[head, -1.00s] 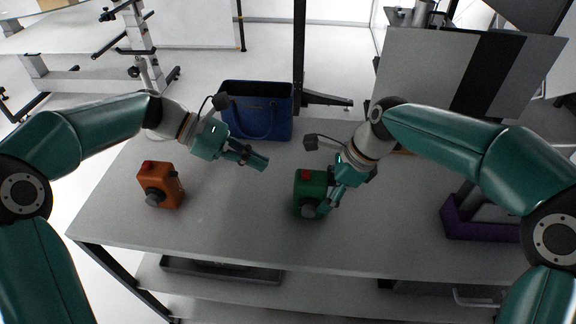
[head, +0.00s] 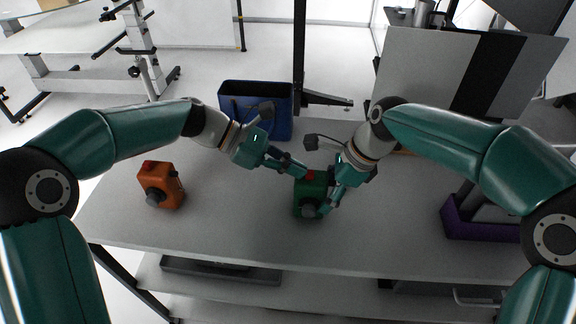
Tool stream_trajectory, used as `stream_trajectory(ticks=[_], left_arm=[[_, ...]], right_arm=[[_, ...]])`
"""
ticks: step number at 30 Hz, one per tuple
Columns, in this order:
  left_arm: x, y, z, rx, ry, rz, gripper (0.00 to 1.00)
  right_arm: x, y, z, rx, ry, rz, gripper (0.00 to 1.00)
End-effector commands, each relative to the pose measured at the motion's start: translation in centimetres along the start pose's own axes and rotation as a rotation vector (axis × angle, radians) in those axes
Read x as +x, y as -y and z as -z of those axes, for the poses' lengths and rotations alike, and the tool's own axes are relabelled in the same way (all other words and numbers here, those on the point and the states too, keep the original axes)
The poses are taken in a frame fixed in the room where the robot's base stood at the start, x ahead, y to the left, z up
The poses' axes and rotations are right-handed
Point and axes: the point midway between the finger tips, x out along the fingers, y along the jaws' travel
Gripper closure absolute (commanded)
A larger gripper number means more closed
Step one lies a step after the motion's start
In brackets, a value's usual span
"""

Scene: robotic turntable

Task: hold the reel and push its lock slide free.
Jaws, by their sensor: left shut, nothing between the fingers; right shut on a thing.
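Two box-shaped reels with red tops and dark grey round knobs stand on the table: a green one (head: 309,189) in the middle and an orange one (head: 160,186) at the left. My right gripper (head: 326,208) is shut on the green reel at its right front, partly covering it. My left gripper (head: 303,172) is shut and empty. Its fingertips are at the top left of the green reel, close to the red part (head: 312,176); whether they touch it I cannot tell. That red part may be the lock slide; it is partly hidden.
A blue bag (head: 258,104) stands at the back of the grey table (head: 235,220). A purple tray (head: 470,222) is at the right. A grey and black panel (head: 420,75) stands behind. The table between the two reels is clear.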

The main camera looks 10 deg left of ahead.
Motion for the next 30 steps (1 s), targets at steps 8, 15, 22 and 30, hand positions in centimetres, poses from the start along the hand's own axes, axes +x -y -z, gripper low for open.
stream_trajectory(ticks=[8,15,22,30], left_arm=[[1.4,0.1,-0.8,0.0,0.001,0.002,1.0],[1.2,0.0,-0.7,0.0,0.001,0.001,1.0],[-1.1,-0.1,0.7,-0.003,0.001,-0.003,1.0],[-6.7,-0.1,1.4,0.001,0.0,-0.005,1.0]], right_arm=[[0.0,0.0,0.0,0.0,0.0,0.0,0.77],[0.0,0.0,-0.1,0.0,0.001,-0.001,0.77],[0.0,0.0,0.0,0.0,0.001,-0.001,0.77],[0.0,0.0,0.0,0.0,0.0,-0.001,0.77]])
